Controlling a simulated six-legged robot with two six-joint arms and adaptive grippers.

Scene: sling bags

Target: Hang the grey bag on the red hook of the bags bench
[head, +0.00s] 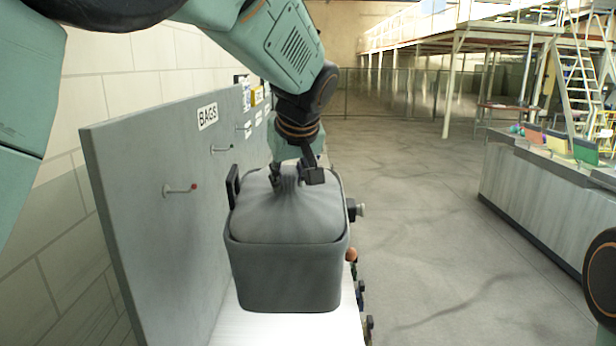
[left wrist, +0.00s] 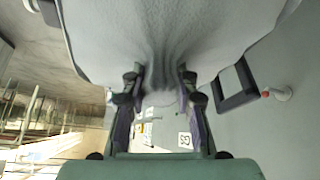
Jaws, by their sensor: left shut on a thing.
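The grey bag (head: 290,265) has a rounded, lighter top and a darker boxy lower part. My left gripper (head: 298,180) is shut on the gathered top of the bag; in the left wrist view (left wrist: 163,90) the fabric is bunched between the fingers. A black loop (head: 233,186) stands out from the bag's left side, and also shows in the left wrist view (left wrist: 236,87). The red hook (head: 182,190), a peg with a red tip, is on the grey board left of the loop, with a gap between them. My right gripper is out of view.
The upright grey board (head: 140,250) carries a BAGS sign (head: 208,113) and other pegs (head: 220,149) farther back. The white bench top (head: 285,330) lies below the bag. Small round items line its right edge. Open floor separates it from a counter (head: 540,195) at right.

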